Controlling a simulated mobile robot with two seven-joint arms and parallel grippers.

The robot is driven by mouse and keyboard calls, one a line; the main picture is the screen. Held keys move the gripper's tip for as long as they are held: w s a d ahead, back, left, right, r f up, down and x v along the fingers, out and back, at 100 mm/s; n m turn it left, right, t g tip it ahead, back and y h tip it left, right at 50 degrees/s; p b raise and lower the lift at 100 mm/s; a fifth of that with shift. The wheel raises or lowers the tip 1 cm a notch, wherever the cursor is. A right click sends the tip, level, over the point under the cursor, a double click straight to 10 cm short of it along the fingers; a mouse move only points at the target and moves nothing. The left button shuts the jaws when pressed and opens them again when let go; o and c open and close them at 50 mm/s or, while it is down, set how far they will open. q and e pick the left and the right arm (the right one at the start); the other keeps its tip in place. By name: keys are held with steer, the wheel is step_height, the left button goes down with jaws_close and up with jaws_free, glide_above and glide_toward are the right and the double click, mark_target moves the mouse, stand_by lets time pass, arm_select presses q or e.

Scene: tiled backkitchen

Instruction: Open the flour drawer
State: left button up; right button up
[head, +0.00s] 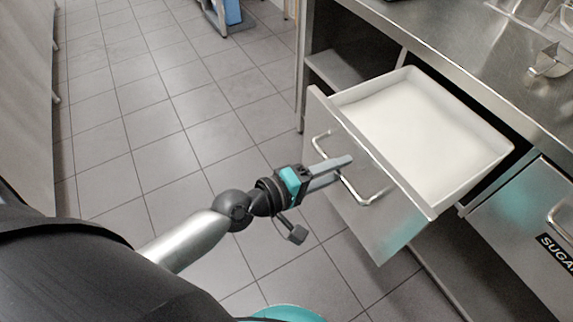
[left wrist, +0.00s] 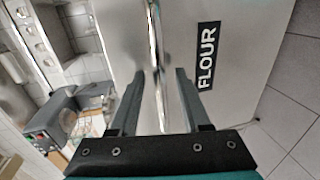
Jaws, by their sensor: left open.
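The flour drawer (head: 402,226) stands pulled far out from under the steel counter, with white flour (head: 415,125) showing inside. Its metal bar handle (head: 372,199) is on the front panel. My left gripper (head: 345,168) is at the handle, its fingers pointing toward the front panel. In the left wrist view, the open fingers (left wrist: 160,74) lie on either side of the handle bar (left wrist: 154,45), and the label FLOUR (left wrist: 207,58) is on the panel beside them. I cannot tell whether a finger touches the bar. My right gripper is out of view.
A closed sugar drawer (head: 520,225) is to the right of the flour drawer. The steel counter (head: 450,45) runs above, with a metal scoop-like item (head: 548,62) on it. Tiled floor (head: 150,100) is clear to the left. A blue object (head: 228,12) stands at the back.

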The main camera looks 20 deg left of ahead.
arm_select(q)
steer(key=b+v, duration=0.1)
steer(key=v, duration=1.4)
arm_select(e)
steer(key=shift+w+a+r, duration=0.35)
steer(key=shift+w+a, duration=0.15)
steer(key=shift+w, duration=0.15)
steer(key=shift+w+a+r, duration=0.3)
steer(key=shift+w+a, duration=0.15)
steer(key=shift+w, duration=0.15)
